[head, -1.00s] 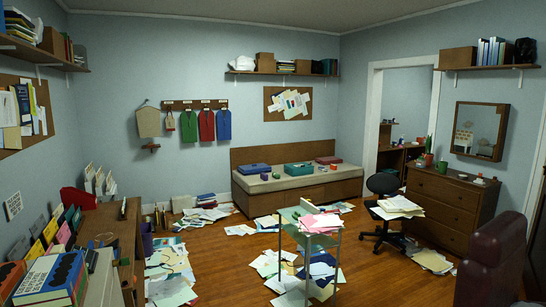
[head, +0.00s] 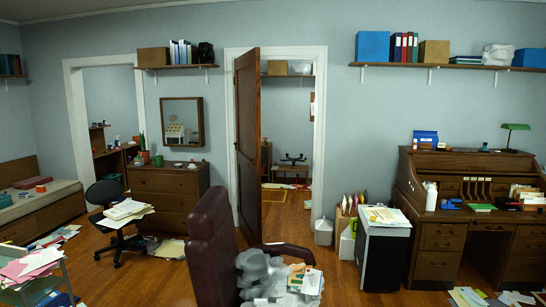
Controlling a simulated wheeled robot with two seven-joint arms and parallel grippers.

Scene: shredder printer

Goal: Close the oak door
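The oak door (head: 249,140) is a tall dark brown panelled door in the far wall. It stands open, swung into this room from the left side of its white door frame (head: 321,150). Through the opening I see another room with a shelf, a low bench and a yellow mat. Neither of my grippers is in view.
A dark red leather armchair (head: 214,250) piled with papers stands in front of the doorway. An office chair (head: 118,220) and dresser (head: 168,192) are left. A black shredder (head: 383,250), a small bin (head: 323,232) and a roll-top desk (head: 440,235) are right. Bare floor shows near the bin.

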